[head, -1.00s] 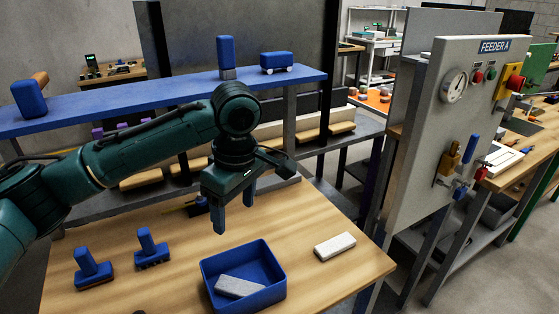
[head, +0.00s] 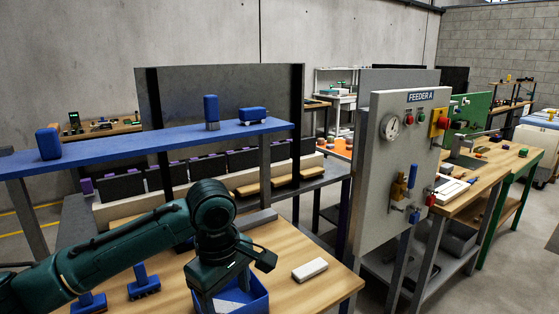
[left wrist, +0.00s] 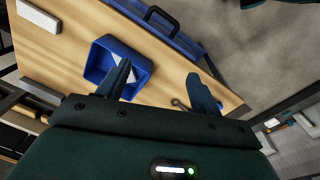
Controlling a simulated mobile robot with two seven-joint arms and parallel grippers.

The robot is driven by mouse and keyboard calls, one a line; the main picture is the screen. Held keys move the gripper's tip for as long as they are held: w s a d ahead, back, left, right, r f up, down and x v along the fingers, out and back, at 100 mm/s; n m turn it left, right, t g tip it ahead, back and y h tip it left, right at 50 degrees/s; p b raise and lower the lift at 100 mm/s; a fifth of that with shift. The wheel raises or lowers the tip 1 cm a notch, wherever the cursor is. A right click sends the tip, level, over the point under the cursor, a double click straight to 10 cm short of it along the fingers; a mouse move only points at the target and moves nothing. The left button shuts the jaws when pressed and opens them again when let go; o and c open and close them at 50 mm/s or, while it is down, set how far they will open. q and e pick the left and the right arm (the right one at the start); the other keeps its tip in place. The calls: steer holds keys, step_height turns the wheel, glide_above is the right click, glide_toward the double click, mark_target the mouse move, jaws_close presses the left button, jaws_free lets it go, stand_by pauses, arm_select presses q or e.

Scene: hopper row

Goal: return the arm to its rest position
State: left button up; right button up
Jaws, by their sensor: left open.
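My left arm comes in from the left in the head view, and its left gripper (head: 213,298) hangs fingers-down in front of the blue bin. In the left wrist view the left gripper (left wrist: 163,82) shows two blue fingers spread apart with nothing between them. The blue bin (head: 258,301) is partly hidden behind the gripper; it also shows in the left wrist view (left wrist: 98,62) with a pale block (left wrist: 124,68) inside. My right gripper is in neither view.
A white block (head: 310,270) lies on the wooden table (head: 335,287). Blue-handled brushes (head: 143,282) stand at left. A blue shelf (head: 110,150) runs behind the arm. The Feeder A panel (head: 392,165) stands at right.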

arm_select(q)
steer(key=s+d+f+m+t+h, duration=0.2)
steer(key=d+f+m+h, duration=0.25)
steer(key=f, duration=0.35)
steer(key=s+d+f+m+t+h, duration=0.25)
steer(key=d+f, duration=0.25)
steer(key=f, duration=0.3)
steer(key=s+a+f+m+t+y, duration=0.2)
steer(key=s+a+f+m, duration=0.1)
steer(key=s+a+f, duration=0.2)
steer(key=s+a+f+m+t+y, duration=0.2)
steer(key=s+a+f, duration=0.3)
steer(key=a, duration=0.5)
steer(key=s+m+t, duration=0.1)
steer(key=s, duration=0.1)
steer(key=shift+s+m, duration=0.3)
steer(key=shift+s, duration=0.05)
steer(key=shift+a, duration=0.1)
